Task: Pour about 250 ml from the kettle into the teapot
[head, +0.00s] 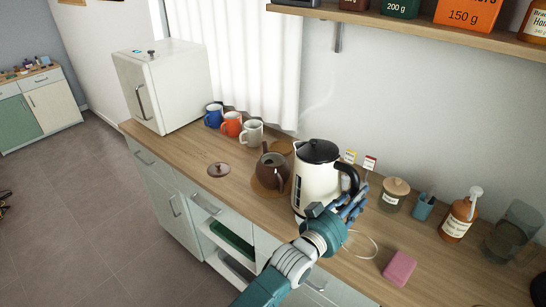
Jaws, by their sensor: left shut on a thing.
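The kettle (313,176) is white with a black lid and a black handle, and it looks upright at the counter's middle. My left gripper (350,197) is at the handle on the kettle's right side and is shut on it. Its fingers hide part of the handle. The brown teapot (271,171) stands just left of the kettle on a round mat (262,190). A brown lid (218,169) lies on the counter left of the teapot. I cannot tell whether the kettle's base touches the counter. My right gripper is not in view.
Blue (213,115), orange (232,123) and white (251,131) mugs stand behind the teapot near a small white fridge (166,85). Right of the kettle are a jar (393,197), a teal cup (423,208), a pump bottle (458,220) and a pink sponge (399,268). A shelf (440,33) hangs above.

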